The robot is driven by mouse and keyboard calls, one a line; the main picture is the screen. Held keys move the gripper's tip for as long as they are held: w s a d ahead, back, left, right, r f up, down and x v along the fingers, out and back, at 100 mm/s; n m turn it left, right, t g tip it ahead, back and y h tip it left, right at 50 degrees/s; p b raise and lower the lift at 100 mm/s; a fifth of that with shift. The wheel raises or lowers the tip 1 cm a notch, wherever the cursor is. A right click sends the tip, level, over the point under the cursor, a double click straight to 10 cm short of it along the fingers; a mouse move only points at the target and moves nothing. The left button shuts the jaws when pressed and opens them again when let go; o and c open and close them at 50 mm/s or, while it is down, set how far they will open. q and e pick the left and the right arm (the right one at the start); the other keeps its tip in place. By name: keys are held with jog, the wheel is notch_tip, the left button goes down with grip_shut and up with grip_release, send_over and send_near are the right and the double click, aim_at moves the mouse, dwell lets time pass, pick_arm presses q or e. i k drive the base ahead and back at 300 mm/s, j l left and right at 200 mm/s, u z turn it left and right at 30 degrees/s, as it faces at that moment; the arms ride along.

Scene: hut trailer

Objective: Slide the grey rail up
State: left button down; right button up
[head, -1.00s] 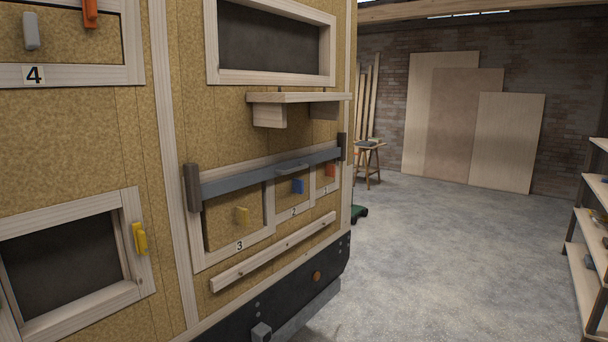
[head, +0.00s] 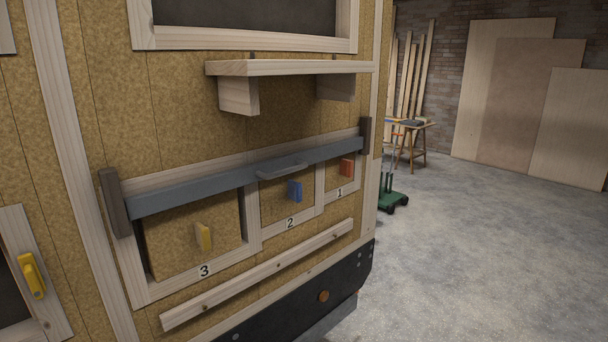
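The grey rail (head: 220,188) is a long bar lying across the upper part of the numbered compartments on the trailer wall. It has a grey handle (head: 283,170) near its middle. Its ends sit at two dark brown upright blocks, a left one (head: 115,202) and a right one (head: 365,136). Below the rail are doors with a yellow knob (head: 203,236) over number 3, a blue knob (head: 295,191) over number 2 and a red-orange knob (head: 347,168) over number 1. Neither of my grippers is in view.
A wooden shelf (head: 290,67) on brackets sticks out above the rail. A wooden strip (head: 262,275) runs below the doors. A green trolley (head: 392,200) stands past the trailer's corner. The concrete floor (head: 480,260) at right is clear.

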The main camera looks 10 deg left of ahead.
aim_at(141, 205)
jog(key=i+l, duration=0.45)
jog(key=i, duration=0.2)
jog(key=i+l, duration=0.45)
jog(key=i, duration=0.15)
jog(key=i+j+u, duration=0.05)
